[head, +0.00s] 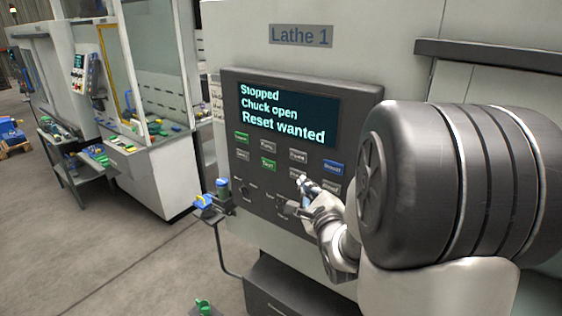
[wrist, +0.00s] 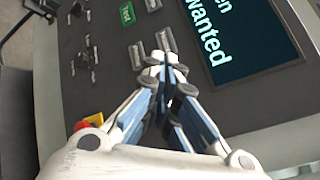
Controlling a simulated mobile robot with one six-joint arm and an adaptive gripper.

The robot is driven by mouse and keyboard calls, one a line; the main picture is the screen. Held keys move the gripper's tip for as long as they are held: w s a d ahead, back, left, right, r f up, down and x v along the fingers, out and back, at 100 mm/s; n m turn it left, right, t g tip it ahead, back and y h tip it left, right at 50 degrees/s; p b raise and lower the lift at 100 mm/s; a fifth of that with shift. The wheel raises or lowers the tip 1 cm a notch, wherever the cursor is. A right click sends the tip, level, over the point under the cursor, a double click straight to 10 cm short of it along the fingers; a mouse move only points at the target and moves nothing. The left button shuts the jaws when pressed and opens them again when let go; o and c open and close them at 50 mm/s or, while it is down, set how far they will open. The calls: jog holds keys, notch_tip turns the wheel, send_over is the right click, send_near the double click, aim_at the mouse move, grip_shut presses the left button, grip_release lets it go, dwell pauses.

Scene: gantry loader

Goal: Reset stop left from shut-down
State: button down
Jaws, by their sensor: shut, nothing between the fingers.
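The dark control panel of Lathe 1 (head: 232,95) has a screen (head: 290,115) reading "Stopped", "Chuck open", "Reset wanted". A blue button (head: 333,167), its label too small to read surely, sits at the right of the upper button row. My gripper (head: 303,183) is shut and empty in front of the lower button row; I cannot tell whether it touches. In the wrist view its fingertips (wrist: 166,60) are together beside pale buttons (wrist: 136,55). A red knob on yellow (wrist: 82,125), like an emergency stop, is partly hidden by my gripper; whether it is pressed in is unclear.
Green buttons (head: 268,164) and several knobs lie left of my gripper. A dark bar (head: 490,55) runs across the machine at upper right. Open floor (head: 110,250) lies to the left.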

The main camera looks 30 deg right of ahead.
aim_at(327, 171)
jog(key=shift+d, duration=0.2)
jog(key=shift+w+d+p, duration=0.25)
jog(key=shift+w+d, duration=0.35)
jog(key=shift+d, duration=0.75)
jog(key=shift+w+d+p, duration=0.2)
jog(key=shift+w+d, duration=0.35)
jog(key=shift+d, duration=0.75)
jog(key=shift+w+d+p, duration=0.25)
jog(key=shift+w+d, duration=0.35)
jog(key=shift+d, duration=0.75)
jog(key=shift+d, duration=0.15)
jog(key=shift+w+d, duration=0.15)
jog(key=shift+d, duration=0.1)
jog(key=shift+w+d, duration=0.15)
jog(key=shift+d, duration=0.15)
jog(key=shift+a, duration=0.1)
jog(key=shift+s+a, duration=0.35)
jog(key=shift+a, duration=0.25)
jog(key=shift+s+a+b, duration=0.15)
jog(key=shift+s+a, duration=0.15)
jog(key=shift+a, duration=0.5)
jog(key=shift+s+a+b, duration=0.2)
jog(key=shift+s+a, duration=0.15)
jog(key=shift+a, duration=0.4)
jog(key=shift+s+a+b, duration=0.15)
jog(key=shift+s+a, duration=0.15)
jog(key=shift+a, duration=0.5)
